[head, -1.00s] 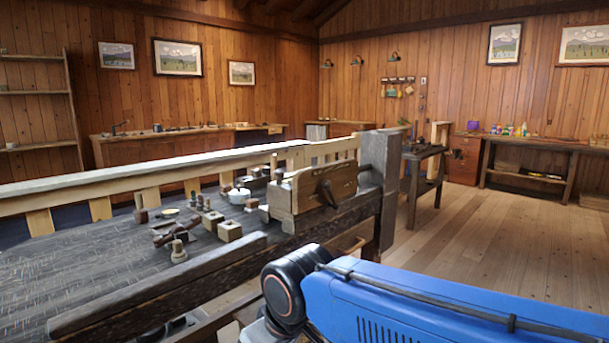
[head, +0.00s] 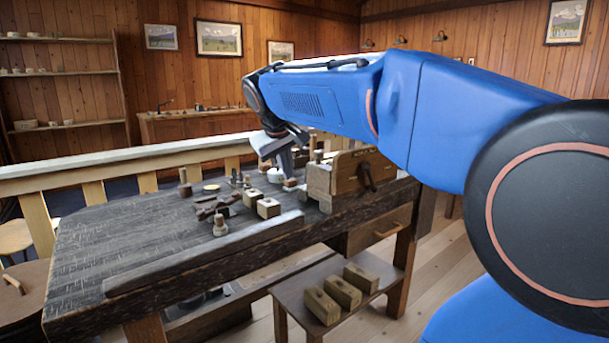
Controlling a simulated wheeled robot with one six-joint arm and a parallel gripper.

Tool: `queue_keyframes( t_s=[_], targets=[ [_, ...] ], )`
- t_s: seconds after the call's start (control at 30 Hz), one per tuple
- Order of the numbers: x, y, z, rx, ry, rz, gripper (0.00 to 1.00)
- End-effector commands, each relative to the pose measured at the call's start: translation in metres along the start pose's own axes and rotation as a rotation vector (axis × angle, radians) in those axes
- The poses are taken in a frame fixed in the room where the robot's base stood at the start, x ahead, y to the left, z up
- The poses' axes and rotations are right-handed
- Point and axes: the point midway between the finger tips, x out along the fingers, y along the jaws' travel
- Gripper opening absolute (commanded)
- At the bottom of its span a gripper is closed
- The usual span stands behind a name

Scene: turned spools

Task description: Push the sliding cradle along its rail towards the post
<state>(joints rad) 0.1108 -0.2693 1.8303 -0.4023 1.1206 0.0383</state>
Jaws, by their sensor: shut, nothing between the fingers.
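My gripper (head: 285,165) is shut and empty, pointing down over the back right part of the dark workbench (head: 120,240), among small parts. A low dark wooden piece (head: 216,207) lies mid-bench, left of two pale blocks with holes (head: 258,203); it may be the sliding cradle, but I cannot tell for sure. A short upright peg (head: 185,183) stands behind it to the left, and a small turned piece (head: 220,226) stands in front. I cannot tell which is the post. The rail is not clear at this size. My gripper is right of and behind the dark piece.
A large wooden block with a handle (head: 350,178) stands at the bench's right end, close to my gripper. A raised strip (head: 200,255) runs along the front edge. A white pot (head: 275,175) stands beside my gripper. The bench's left part is clear.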

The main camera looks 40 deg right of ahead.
Motion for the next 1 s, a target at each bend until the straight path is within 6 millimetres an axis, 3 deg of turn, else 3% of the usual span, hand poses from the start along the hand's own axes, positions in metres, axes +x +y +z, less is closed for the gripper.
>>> queue_keyframes(
  t_s=[0.03, 0.13, 0.37, 0.97, 1.0],
  targets=[
    [0.002, 0.008, -0.014, 0.001, -0.001, 0.019, 0.00],
    [0.002, 0.021, -0.032, 0.004, -0.001, 0.046, 0.00],
    [0.008, 0.029, -0.043, 0.005, -0.001, 0.065, 0.00],
    [0.106, 0.035, -0.042, 0.005, -0.004, 0.064, 0.00],
    [0.106, 0.042, -0.042, 0.008, -0.001, 0.065, 0.00]
  ],
)
